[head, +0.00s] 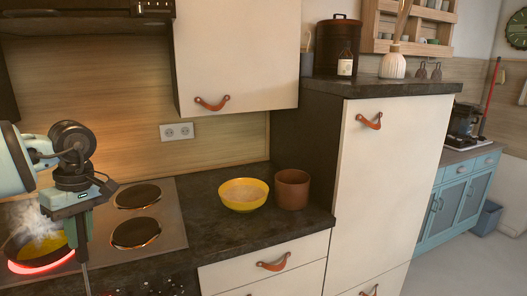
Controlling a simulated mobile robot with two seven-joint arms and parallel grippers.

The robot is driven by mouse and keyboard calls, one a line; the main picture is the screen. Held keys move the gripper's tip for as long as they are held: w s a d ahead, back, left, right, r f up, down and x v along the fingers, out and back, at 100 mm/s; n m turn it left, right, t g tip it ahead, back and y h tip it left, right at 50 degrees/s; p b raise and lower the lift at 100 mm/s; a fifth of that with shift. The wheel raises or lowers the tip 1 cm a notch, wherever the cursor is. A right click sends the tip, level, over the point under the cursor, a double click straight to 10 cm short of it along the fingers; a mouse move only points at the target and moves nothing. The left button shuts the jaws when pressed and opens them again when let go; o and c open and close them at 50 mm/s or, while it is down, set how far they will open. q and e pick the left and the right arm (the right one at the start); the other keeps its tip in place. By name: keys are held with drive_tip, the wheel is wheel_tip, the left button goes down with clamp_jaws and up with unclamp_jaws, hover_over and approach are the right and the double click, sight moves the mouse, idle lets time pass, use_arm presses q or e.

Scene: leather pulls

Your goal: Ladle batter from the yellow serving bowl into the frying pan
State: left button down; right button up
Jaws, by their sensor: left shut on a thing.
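The yellow serving bowl (244,207) stands upright on the dark counter, right of the hob, with pale batter (244,192) in it. The frying pan (15,252) sits at the far left on a glowing red burner, with white steam above it. Its right part is hidden behind my left gripper (81,240). This gripper points down in front of the pan, apart from the bowl, and is shut on a thin grey rod, apparently the ladle's handle (86,280). The ladle's cup does not show. My right gripper is out of view.
A brown pot (292,190) stands right of the bowl, close to the tall cabinet (385,185). An upper cabinet (236,60) hangs above. Two bare burners (137,234) lie between gripper and bowl. The counter just left of the bowl is clear.

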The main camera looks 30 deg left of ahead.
use_arm(q)
drive_tip(key=shift+s+d+f, duration=0.15)
drive_tip(key=shift+f, duration=0.55)
drive_tip(key=w+d+f+m+t+p, duration=0.1)
drive_tip(key=w+d+f+m, duration=0.2)
drive_tip(key=d+f+m, duration=0.65)
drive_tip(key=w+d+f+m+t+y+p, duration=0.1)
drive_tip(key=d+m, duration=0.8)
drive_tip(key=d, duration=1.4)
drive_tip(key=shift+w+d+f+t, duration=0.2)
drive_tip(key=shift+w+f+t, duration=0.15)
drive_tip(key=shift+w, duration=0.55)
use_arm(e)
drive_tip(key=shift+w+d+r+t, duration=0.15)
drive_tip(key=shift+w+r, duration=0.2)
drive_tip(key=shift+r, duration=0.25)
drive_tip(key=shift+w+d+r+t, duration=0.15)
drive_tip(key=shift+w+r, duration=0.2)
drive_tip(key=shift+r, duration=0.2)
use_arm(q)
drive_tip(key=shift+a, duration=0.15)
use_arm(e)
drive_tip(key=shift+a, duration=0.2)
